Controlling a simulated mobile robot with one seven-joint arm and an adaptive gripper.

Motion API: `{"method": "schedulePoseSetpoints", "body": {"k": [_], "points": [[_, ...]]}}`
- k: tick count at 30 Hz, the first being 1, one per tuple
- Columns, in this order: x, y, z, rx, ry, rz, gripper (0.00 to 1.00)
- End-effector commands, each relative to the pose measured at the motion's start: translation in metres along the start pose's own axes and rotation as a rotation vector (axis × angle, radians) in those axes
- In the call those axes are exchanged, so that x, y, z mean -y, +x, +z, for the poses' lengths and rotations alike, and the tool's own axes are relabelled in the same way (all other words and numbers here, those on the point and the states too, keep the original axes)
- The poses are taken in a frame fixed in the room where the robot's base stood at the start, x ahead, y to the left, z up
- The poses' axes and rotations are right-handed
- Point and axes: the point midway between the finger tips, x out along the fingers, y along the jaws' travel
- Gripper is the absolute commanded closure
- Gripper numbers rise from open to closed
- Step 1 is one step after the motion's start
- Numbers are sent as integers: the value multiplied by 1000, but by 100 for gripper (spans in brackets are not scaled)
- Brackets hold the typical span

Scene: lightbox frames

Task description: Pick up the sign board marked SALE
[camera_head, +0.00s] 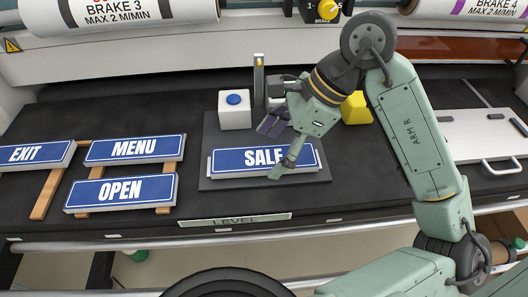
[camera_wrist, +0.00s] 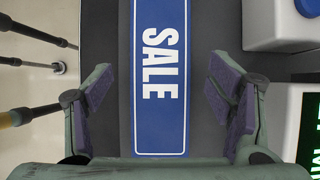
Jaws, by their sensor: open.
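The SALE sign board (camera_head: 232,162) is blue with white letters and a white border. It lies on a dark grey square plate (camera_head: 225,132) on the black worktop. In the wrist view the SALE board (camera_wrist: 160,60) runs lengthwise between the fingers. My gripper (camera_head: 282,148) is above the right part of the board and hides a little of it. In the wrist view my gripper (camera_wrist: 160,100) is open, one finger on each side of the board, with gaps to both edges. I cannot tell how high the fingertips are above the board.
The MENU (camera_head: 135,149), OPEN (camera_head: 121,191) and EXIT (camera_head: 35,154) boards lie on wooden strips at the left. A white box with a blue button (camera_head: 235,112) stands behind the SALE board. A yellow block (camera_head: 356,108) is behind my gripper. A white handled panel (camera_head: 487,145) lies at right.

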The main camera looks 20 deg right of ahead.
Motion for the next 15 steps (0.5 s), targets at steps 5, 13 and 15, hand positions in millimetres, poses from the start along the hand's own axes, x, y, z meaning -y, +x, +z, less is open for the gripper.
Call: {"method": "schedulePoseSetpoints", "body": {"k": [5, 13, 15], "points": [[0, 13, 0, 0, 0, 0, 25], [0, 14, 0, -1, 0, 0, 30], [0, 14, 0, -1, 0, 0, 34]]}}
